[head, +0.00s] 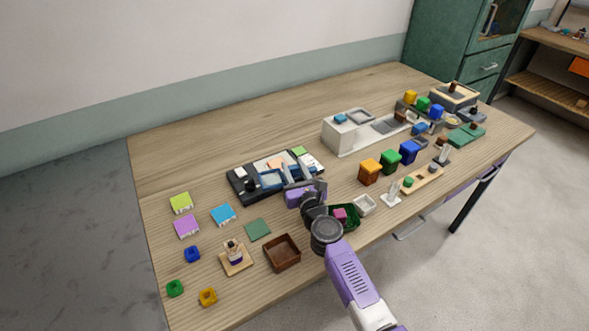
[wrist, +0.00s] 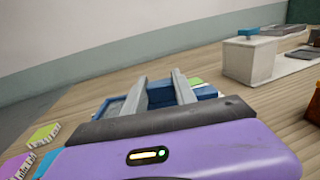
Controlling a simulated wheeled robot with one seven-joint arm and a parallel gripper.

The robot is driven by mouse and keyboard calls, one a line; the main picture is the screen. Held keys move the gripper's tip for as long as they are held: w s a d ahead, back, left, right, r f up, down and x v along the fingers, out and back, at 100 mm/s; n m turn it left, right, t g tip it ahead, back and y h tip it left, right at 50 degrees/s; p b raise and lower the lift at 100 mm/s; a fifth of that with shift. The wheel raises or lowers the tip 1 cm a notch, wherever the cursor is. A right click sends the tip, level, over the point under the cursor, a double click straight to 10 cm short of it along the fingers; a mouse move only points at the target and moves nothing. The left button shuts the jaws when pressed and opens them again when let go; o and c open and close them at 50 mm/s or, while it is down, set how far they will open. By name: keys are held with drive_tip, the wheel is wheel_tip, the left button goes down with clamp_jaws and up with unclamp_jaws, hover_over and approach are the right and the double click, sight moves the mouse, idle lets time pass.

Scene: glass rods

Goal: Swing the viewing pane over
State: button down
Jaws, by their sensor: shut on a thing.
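A dark, low device (head: 239,190) lies on the table at the centre, with a black knob, a green block and an orange piece on it. A blue-framed part, which looks like the viewing pane (head: 269,181), sits on this device. My gripper (head: 293,170) reaches over the device's right part from the front. In the wrist view the two grey fingers of my gripper (wrist: 160,85) stand on either side of a blue piece of the pane (wrist: 160,97) and are shut on it. The purple gripper body hides the near part of the device, and the pane's tilt is unclear.
A white unit (head: 339,137) stands behind to the right. Orange, green and blue bins (head: 390,162) stand right of my arm. A brown tray (head: 283,252) and a green tray (head: 352,222) lie in front. The table behind the device is clear.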

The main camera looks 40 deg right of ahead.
drive_tip(key=shift+w+m+h, duration=0.2)
drive_tip(key=shift+m+h, duration=0.1)
drive_tip(key=shift+h, duration=0.2)
drive_tip(key=shift+w+d+f+m+g+h, duration=0.15)
drive_tip(key=shift+w+m+g+h, duration=0.1)
drive_tip(key=shift+m+g+h, duration=0.25)
drive_tip(key=shift+w+d+r+m+g+h, duration=0.1)
drive_tip(key=shift+w+m+g+h, duration=0.15)
drive_tip(key=shift+m+g+h, duration=0.25)
drive_tip(key=m+g+h+b, duration=0.1)
drive_tip(key=g+h+b, duration=0.1)
drive_tip(key=w+d+m+g+h+b, duration=0.1)
drive_tip(key=shift+f+m+b, duration=0.25)
drive_tip(key=shift+m+b, duration=0.05)
drive_tip(key=g+b, duration=0.1)
drive_tip(key=m+g+h+b, duration=0.1)
drive_tip(key=b, duration=0.1)
drive_tip(key=d+m+g+h+b, duration=0.1)
drive_tip(key=shift+w+d+b, duration=0.1)
drive_tip(key=shift+w+b, duration=0.2)
drive_tip(key=shift+b, duration=0.05)
drive_tip(key=g+b, duration=0.1)
drive_tip(key=m+g+h+b, duration=0.1)
drive_tip(key=shift+w+d+m+b, duration=0.1)
drive_tip(key=shift+d+m+b, duration=0.2)
drive_tip(key=shift+d+b, duration=0.05)
drive_tip(key=shift+d+r+m+g+b, duration=0.2)
drive_tip(key=shift+m+g+b, duration=0.1)
drive_tip(key=shift+g+b, duration=0.25)
drive_tip(key=shift+h, duration=0.3)
